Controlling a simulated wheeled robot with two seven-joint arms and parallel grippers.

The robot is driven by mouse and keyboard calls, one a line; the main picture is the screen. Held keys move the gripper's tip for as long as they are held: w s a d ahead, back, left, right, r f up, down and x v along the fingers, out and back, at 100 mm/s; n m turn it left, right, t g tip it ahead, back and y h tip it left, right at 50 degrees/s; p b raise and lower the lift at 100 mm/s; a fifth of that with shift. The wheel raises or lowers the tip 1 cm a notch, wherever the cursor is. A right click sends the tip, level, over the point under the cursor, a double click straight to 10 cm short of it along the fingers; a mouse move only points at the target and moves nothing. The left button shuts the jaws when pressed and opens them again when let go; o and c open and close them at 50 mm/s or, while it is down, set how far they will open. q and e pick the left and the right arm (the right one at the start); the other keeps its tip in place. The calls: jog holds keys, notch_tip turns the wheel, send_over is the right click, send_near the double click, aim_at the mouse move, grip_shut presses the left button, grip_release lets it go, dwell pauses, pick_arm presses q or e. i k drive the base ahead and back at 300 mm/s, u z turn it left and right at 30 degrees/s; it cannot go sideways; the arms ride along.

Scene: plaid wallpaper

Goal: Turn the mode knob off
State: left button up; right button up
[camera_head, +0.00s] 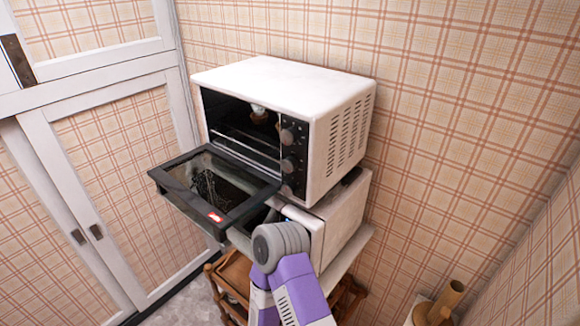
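A white toaster oven (285,85) has its black-framed glass door (215,185) hanging open to the front left. Three dark knobs run down its front panel: an upper knob (287,135), a middle knob (288,164) and a lower knob (287,188). I cannot read their labels or settings, so I cannot tell which is the mode knob. A purple and grey arm of mine comes up from the bottom middle, its rounded grey joint below the knobs. Its far end is hidden near the open door. Neither gripper shows.
The oven stands on another white appliance (340,220), on a wooden cart (235,272). The open door juts out left of the knobs. A plaid wall is close behind. White-framed cabinet doors (125,175) stand at left. A brown cylindrical object (445,300) is at lower right.

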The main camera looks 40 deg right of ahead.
aim_at(289, 164)
jog(key=z, duration=1.4)
jog(key=k, duration=0.55)
jog(key=u, duration=0.4)
jog(key=i, duration=0.4)
